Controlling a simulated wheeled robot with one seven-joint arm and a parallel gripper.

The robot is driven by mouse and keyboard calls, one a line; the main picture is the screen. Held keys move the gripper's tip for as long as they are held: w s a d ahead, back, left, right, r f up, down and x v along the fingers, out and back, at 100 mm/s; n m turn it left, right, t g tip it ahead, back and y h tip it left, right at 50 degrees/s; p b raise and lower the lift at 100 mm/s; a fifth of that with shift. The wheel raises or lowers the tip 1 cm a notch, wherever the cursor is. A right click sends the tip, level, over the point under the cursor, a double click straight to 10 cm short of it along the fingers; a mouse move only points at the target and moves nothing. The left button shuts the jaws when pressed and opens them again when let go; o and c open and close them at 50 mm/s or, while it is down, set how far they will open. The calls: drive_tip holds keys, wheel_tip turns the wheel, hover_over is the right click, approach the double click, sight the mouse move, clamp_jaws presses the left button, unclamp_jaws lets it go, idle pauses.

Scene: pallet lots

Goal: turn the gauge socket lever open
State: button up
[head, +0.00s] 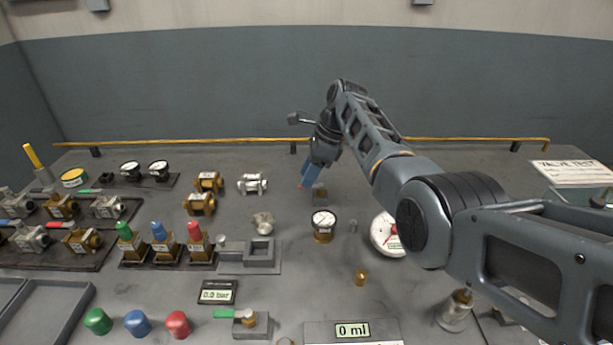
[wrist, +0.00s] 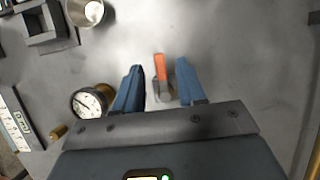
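An orange lever (wrist: 160,66) stands between the two blue fingers of my gripper (wrist: 159,75) in the wrist view. A gap shows on each side of it, so the gripper is open around it and not closed on it. A small metal fitting (wrist: 167,92) lies at the lever's base, partly hidden by the fingers and palm. In the head view my gripper (head: 308,178) points down at a small block (head: 320,196) on the table, and only a speck of orange shows. No label on this fitting is readable.
A dial gauge (head: 323,222) stands just in front of the block; it is left of the fingers in the wrist view (wrist: 90,101). A white dial (head: 386,235) is to the right. A metal square socket (head: 260,250) and a green-handled valve (head: 245,320) are nearer me.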

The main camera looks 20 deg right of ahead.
drive_tip(key=shift+x, duration=0.8)
drive_tip(key=shift+c, duration=0.4)
clamp_jaws()
